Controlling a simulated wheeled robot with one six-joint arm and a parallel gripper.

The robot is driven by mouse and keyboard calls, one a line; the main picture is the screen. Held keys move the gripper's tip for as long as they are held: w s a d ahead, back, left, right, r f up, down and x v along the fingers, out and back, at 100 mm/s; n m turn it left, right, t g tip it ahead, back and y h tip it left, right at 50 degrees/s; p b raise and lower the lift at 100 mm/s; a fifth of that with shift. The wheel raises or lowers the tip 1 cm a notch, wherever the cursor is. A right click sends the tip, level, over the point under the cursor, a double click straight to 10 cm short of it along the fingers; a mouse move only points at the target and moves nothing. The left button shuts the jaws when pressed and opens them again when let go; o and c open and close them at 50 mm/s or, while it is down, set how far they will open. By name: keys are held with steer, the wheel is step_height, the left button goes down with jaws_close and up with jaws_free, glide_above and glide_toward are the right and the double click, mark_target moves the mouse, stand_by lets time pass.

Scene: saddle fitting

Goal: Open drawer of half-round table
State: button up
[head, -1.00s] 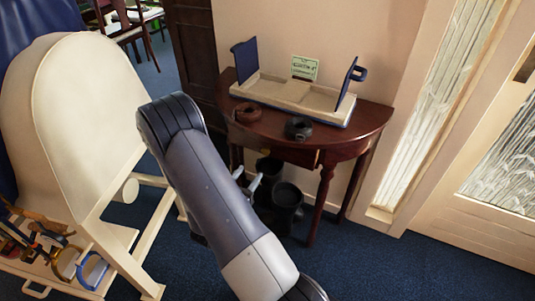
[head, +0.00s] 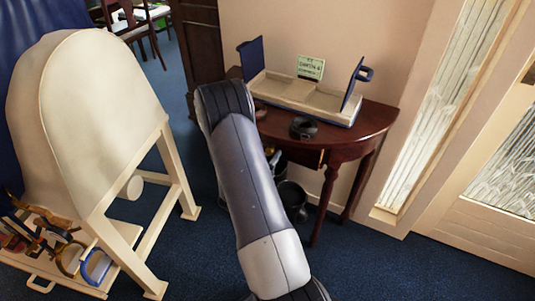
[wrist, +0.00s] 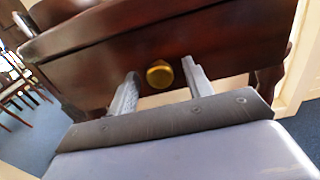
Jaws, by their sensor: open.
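The half-round table (head: 375,122) is dark red-brown wood and stands against the wall right of centre in the head view. Its drawer front (wrist: 120,65) fills the upper wrist view, with a round brass knob (wrist: 159,75) near the middle. My gripper (wrist: 160,80) is open, its two fingers pointing toward the drawer, with the knob seen between the fingertips. I cannot tell whether the fingers touch the drawer front or the knob. In the head view my arm hides the gripper and most of the drawer front.
A blue-ended tray (head: 300,95), a sign (head: 310,67) and a dark ring-shaped item (head: 303,127) are on the tabletop. Black boots or buckets (head: 290,200) stand below. A cream saddle stand (head: 95,120) is at left. Blue carpet at front right is clear.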

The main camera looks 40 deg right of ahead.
jaws_close()
stand_by(0.5)
